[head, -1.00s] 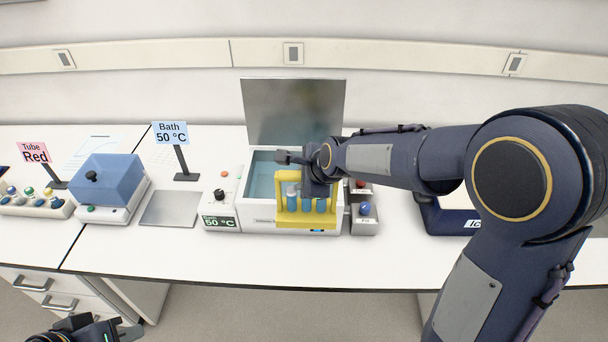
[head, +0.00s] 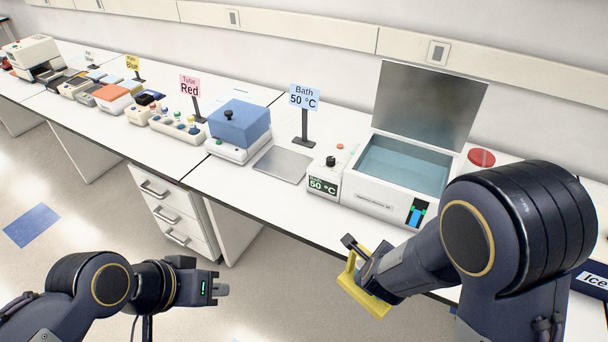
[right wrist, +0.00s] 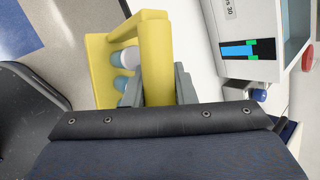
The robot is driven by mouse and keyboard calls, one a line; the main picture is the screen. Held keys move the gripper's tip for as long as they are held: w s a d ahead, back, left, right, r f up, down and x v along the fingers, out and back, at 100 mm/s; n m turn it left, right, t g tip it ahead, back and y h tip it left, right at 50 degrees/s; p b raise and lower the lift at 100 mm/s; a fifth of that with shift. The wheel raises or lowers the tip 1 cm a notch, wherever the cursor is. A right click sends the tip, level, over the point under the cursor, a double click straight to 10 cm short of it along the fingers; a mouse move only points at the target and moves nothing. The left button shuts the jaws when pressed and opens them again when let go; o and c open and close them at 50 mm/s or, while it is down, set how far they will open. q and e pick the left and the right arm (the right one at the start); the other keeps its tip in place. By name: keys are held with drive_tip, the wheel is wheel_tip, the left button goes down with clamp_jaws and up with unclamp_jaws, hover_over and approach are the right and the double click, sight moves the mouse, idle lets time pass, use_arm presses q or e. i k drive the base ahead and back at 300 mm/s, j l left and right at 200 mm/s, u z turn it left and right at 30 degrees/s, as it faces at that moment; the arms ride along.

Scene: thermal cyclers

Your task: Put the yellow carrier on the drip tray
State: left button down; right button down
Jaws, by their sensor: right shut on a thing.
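The yellow carrier (head: 365,297) hangs in my right gripper (head: 361,262), off the bench's front edge, below and in front of the water bath. In the right wrist view the jaws are shut on the yellow carrier's handle (right wrist: 156,60), and blue-tinted tubes, one with a white top, show inside it. The drip tray (head: 281,164), a flat grey metal plate, lies bare on the bench left of the bath. My left gripper (head: 221,289) is over the floor at the lower left, away from the bench; its finger gap cannot be made out.
The water bath (head: 372,208) stands open with its lid raised. Its control box (head: 327,170) is between it and the tray. A Bath 50 °C sign (head: 304,115) stands behind the tray. A blue-lidded device (head: 238,130) stands left of the tray. Drawers (head: 172,210) are below.

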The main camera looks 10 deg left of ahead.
sight(284, 162)
drive_tip(key=j, duration=0.45)
drive_tip(key=i+j, duration=0.15)
drive_tip(key=j, duration=0.8)
drive_tip(key=i, duration=0.05)
